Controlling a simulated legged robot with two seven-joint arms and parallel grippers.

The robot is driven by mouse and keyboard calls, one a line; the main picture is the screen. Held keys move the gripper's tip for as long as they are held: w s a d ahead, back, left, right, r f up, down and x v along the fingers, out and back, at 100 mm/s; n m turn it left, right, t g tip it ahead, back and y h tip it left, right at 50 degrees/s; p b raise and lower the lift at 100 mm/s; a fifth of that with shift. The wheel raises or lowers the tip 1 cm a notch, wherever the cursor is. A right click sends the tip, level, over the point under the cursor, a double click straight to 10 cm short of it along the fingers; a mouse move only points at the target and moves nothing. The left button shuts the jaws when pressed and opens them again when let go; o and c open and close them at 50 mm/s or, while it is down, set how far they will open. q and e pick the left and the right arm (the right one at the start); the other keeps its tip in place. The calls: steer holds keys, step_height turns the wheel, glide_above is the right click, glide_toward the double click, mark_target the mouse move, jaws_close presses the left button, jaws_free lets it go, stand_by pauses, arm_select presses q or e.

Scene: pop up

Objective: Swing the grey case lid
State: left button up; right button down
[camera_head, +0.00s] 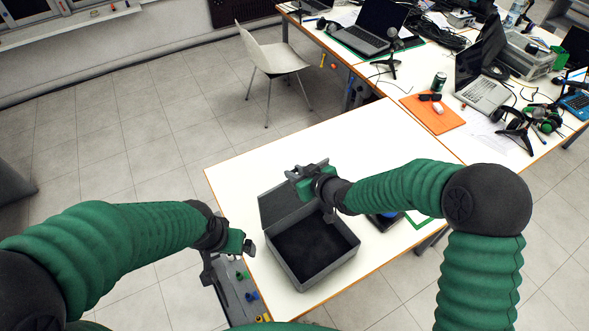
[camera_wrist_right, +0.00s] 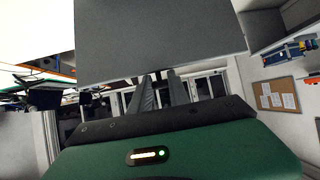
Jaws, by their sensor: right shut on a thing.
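The grey case (camera_head: 328,271) sits open on the white table, with a dark, empty-looking inside. Its grey lid (camera_head: 278,205) stands raised along the far left side of the case. The lid also fills the upper middle of the right wrist view (camera_wrist_right: 160,42) as a flat grey panel. My right gripper (camera_head: 299,176) is at the lid's upper edge, shut on it. In the right wrist view its two fingers (camera_wrist_right: 158,90) reach up to the panel's lower edge, and the panel hides their tips. My left gripper (camera_head: 247,246) hangs left of the case, apart from it; its finger gap is not clear.
A dark and blue object (camera_head: 384,222) lies right of the case, partly under my right arm. A cluttered desk (camera_head: 400,70) and a white chair (camera_head: 272,55) stand behind. The table's far part is clear.

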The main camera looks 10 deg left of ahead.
steer(key=shift+s+d+f, duration=0.1)
steer(key=shift+s+d, duration=0.55)
steer(key=shift+s, duration=0.35)
steer(key=s+d+f, duration=0.2)
steer(key=s+d, duration=0.2)
steer(key=s, duration=0.1)
steer(key=shift+d, duration=0.35)
steer(key=shift+s, duration=0.1)
